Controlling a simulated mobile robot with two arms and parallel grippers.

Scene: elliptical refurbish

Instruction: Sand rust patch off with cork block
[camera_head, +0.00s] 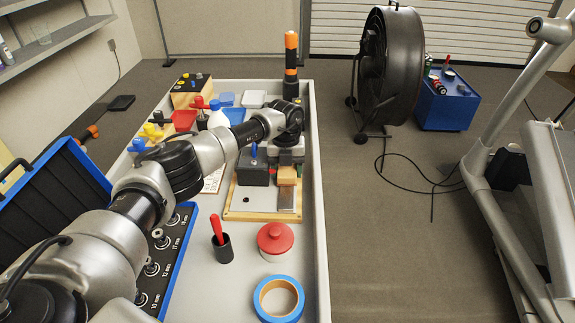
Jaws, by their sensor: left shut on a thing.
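My left gripper (287,160) reaches in over the bench tray and is shut on the tan cork block (287,175). The block is at the far end of a narrow grey metal strip (286,201) on a wooden board (248,214). I cannot tell whether the block touches the strip or hovers just above it. No rust patch can be made out; the gripper and block hide the strip's far part. A dark grey box (252,171) is on the board, left of the block. My right gripper is not in view.
A red-lidded jar (275,239), blue tape roll (278,299) and black cup (222,247) with a red-handled tool stand nearer. A blue socket tray (172,262) lies left. An orange-and-black upright object (291,66) stands behind the gripper.

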